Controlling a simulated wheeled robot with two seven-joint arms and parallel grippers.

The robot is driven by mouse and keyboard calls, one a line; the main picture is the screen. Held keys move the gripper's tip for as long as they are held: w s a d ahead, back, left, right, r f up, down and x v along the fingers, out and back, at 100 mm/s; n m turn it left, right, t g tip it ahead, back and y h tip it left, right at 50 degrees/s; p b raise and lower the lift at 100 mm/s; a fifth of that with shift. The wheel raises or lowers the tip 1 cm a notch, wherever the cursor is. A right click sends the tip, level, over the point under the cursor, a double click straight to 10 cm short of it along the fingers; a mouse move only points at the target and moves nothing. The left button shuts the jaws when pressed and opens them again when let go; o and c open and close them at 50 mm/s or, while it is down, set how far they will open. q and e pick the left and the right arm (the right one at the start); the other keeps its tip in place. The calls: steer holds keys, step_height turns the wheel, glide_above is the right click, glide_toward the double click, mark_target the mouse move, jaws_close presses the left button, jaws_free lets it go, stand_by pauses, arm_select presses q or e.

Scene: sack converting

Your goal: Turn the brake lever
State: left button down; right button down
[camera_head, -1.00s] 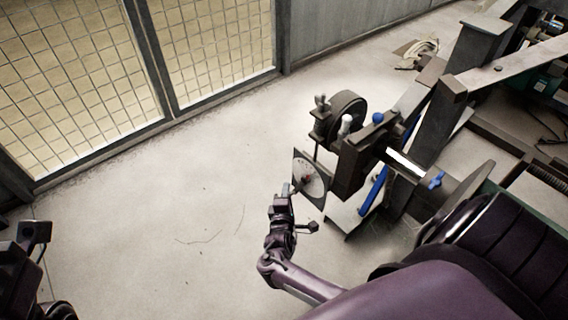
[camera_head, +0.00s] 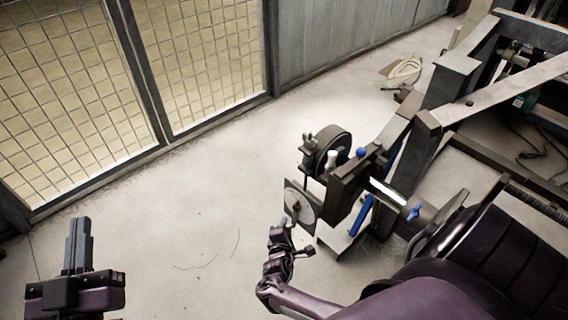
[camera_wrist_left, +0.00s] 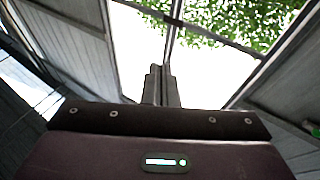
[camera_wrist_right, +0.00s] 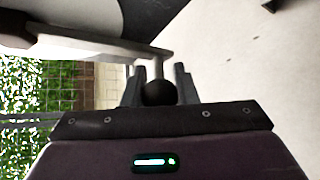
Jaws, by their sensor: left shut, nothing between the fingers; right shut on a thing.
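The brake lever shows in the right wrist view as a dark round knob (camera_wrist_right: 158,93) on a pale stem. My right gripper (camera_wrist_right: 159,85) is shut on this knob, one finger on each side. In the head view my right gripper (camera_head: 284,224) is at the pale disc (camera_head: 300,206) on the front of the machine; the lever's knob is hidden there by the gripper. My left gripper (camera_head: 79,232) is shut and empty, pointing up at the lower left over bare floor. Its closed fingers also show in the left wrist view (camera_wrist_left: 161,86).
The dark machine frame (camera_head: 445,85) fills the right side, with a black wheel (camera_head: 330,148) and blue handles (camera_head: 413,213) near the disc. A mesh fence (camera_head: 75,90) runs along the back left. The middle floor is clear.

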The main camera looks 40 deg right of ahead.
steer(key=shift+s+r+p, duration=0.1)
steer(key=shift+s+p, duration=0.2)
steer(key=shift+p, duration=0.15)
arm_select(q)
steer(key=s+f+g+y+p, duration=0.1)
steer(key=s+f+g+y, duration=0.2)
steer(key=f+g, duration=0.85)
arm_select(e)
steer(key=shift+s+n+g, duration=0.3)
steer(key=shift+n+g, duration=0.1)
arm_select(q)
steer(key=s+a+f+g+y+p, duration=0.1)
steer(key=s+f, duration=0.3)
steer(key=f, duration=0.2)
steer(key=s+a+f+g+y+p, duration=0.1)
steer(key=s+f+g, duration=0.1)
steer(key=s+f, duration=0.3)
step_height(320, 180, down, 2)
steer(key=shift+a+f+y, duration=0.2)
steer(key=shift+a+y, duration=0.1)
steer(key=shift+a, duration=0.05)
arm_select(e)
steer(key=shift+s+d+n+g, duration=0.1)
steer(key=shift+s+n+g, duration=0.2)
steer(key=shift+s+g, duration=0.3)
arm_select(q)
steer(key=shift+a, duration=0.1)
arm_select(e)
steer(key=shift+s+y, duration=0.1)
steer(key=shift+y, duration=0.2)
